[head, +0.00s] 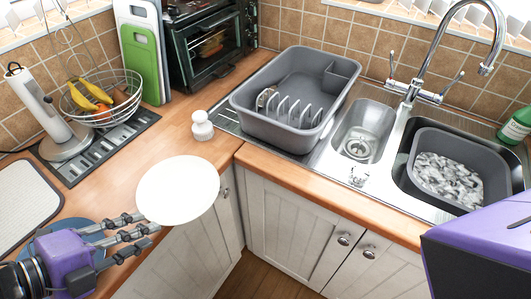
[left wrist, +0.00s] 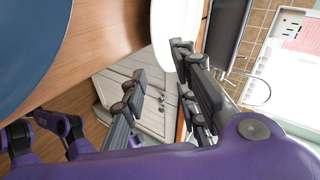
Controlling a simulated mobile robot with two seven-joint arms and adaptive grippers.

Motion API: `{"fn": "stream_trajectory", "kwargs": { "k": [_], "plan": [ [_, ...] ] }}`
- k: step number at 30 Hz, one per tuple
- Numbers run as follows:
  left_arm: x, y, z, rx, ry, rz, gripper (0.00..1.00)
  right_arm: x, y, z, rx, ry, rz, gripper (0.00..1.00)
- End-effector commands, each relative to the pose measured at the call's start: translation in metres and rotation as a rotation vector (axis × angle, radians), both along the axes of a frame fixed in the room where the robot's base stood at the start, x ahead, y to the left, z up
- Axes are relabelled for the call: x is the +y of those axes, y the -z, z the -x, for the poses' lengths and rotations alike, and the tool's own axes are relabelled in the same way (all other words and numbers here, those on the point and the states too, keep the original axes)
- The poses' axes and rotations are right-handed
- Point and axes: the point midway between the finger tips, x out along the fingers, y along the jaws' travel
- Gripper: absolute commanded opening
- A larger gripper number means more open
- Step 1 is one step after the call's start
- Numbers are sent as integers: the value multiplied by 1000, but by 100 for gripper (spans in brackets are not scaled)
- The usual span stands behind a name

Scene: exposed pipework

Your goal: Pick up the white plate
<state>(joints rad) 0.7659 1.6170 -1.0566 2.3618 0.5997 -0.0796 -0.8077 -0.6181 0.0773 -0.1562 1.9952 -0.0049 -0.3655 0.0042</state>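The white plate (head: 178,190) shows as a bright disc at the counter's front edge, partly overlapping the cabinet front in the head view. In the left wrist view the white plate (left wrist: 164,28) is at the top, partly behind a fingertip. My left gripper (head: 143,226) is at the plate's lower left edge in the head view. Its fingers (left wrist: 160,62) stand apart in the left wrist view, with cabinet front visible between them. One fingertip overlaps the plate in that view; I cannot tell whether it touches. My right gripper is out of view.
A blue plate (head: 50,246) lies on the counter under my left arm. A white bottle (head: 202,126) stands behind the white plate. A fruit basket (head: 103,98), a grey dish rack (head: 262,123) and the sink (head: 403,185) lie further back. The counter between is mostly clear.

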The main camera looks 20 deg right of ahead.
Motion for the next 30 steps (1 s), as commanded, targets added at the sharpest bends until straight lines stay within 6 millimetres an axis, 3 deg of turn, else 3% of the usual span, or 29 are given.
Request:
{"fn": "stream_trajectory", "kwargs": {
  "k": [14,23,30],
  "plan": [
    [-37,30,-27,-1,1,3,27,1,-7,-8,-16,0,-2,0],
    [-41,34,-30,1,0,-1,27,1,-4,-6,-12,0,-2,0],
    [-41,34,-29,1,0,-1,0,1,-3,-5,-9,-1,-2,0]
  ]
}}
